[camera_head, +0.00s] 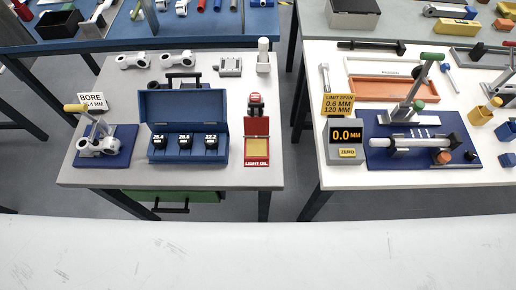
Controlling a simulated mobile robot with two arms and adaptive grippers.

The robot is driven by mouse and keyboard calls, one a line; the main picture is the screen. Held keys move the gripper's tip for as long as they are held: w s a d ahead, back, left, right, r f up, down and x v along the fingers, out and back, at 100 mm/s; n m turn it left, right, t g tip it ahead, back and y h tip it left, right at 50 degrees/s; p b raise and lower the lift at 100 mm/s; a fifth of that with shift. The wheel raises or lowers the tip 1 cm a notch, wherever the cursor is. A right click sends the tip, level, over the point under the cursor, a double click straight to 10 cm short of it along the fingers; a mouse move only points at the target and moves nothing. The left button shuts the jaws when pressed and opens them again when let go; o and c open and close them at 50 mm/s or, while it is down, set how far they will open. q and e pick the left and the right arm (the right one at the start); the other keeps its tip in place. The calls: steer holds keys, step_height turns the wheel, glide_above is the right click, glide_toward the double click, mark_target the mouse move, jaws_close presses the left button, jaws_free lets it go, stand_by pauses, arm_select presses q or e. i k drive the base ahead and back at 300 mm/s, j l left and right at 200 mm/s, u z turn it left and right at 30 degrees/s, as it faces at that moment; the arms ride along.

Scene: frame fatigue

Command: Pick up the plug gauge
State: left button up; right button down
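No gripper of mine shows. An open blue case (222,148) stands on the left grey table (195,180). Three dark pieces with white number labels sit in it: a left one (159,143), a middle one (186,143) and a right one (211,143). They look like plug gauges, but they are too small to be sure. Left of the case, a metal part with round ends (98,146) sits on a dark blue base (124,139), with a yellow-tipped handle (76,108) above it. A sign reading BORE and a size in MM (92,101) stands behind.
A red and yellow LIGHT OIL tray (257,173) stands right of the case. A floor gap separates this table from the right white table (345,183), which bears a blue measuring fixture (440,123) and a 0.0 MM display (346,134).

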mark_target(159, 141)
steer(key=k+u, duration=0.1)
steer(key=u, duration=0.9)
